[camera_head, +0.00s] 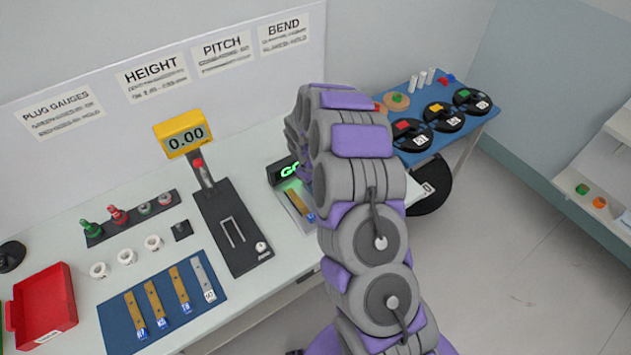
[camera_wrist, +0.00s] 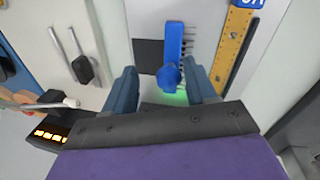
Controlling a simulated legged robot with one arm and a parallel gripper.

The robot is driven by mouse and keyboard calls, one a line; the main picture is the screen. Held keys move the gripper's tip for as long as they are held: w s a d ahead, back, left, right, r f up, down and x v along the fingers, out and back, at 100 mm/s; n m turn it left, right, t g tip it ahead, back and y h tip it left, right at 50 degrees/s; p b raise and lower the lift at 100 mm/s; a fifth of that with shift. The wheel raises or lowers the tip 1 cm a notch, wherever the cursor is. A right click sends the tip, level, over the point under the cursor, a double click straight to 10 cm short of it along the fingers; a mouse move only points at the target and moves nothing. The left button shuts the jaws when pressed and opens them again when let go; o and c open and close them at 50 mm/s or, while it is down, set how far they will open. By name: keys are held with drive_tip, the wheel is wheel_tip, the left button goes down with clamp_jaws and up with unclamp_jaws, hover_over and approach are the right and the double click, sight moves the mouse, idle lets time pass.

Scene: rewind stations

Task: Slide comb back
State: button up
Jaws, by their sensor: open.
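The comb (camera_wrist: 173,45) is a blue bar with a row of thin dark pins along its right side, seen in the wrist view. A round blue knob (camera_wrist: 168,76) is at its near end. My gripper (camera_wrist: 162,80) is open, with one blue-grey finger to the left of the knob and one to the right. I see no clear contact between finger and knob. A green glow shows just below the knob. In the head view my arm hides the comb and my gripper.
A brass strip (camera_wrist: 234,45) lies right of the comb. Left are a black-handled slot (camera_wrist: 81,68) and a lit display box (camera_wrist: 48,130). In the head view, the height gauge (camera_head: 233,230), blue mat (camera_head: 117,320) and red bin (camera_head: 45,305) stand left of my arm.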

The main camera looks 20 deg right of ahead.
sight(310, 197)
drive_tip(key=shift+a+r, duration=0.35)
drive_tip(key=shift+r, duration=0.05)
wheel_tip(310, 197, up, 16)
drive_tip(key=s+a+p, duration=0.1)
drive_tip(key=a+p, duration=0.1)
drive_tip(key=shift+s+a, duration=0.2)
drive_tip(key=shift+r, duration=0.1)
drive_tip(key=s+r+m+g+y, duration=0.1)
drive_tip(key=s+r, duration=0.4)
drive_tip(key=s, duration=0.3)
drive_tip(key=s+r+m, duration=0.1)
drive_tip(key=s+r, duration=0.4)
drive_tip(key=s, duration=0.4)
drive_tip(key=s+a+r+m+g+y+b, duration=0.1)
drive_tip(key=s+r+m, duration=0.1)
drive_tip(key=s, duration=2.2)
drive_tip(key=shift+s+a+m+g+b, duration=0.15)
drive_tip(key=shift+s+m+g+b, duration=0.2)
drive_tip(key=shift+m, duration=0.55)
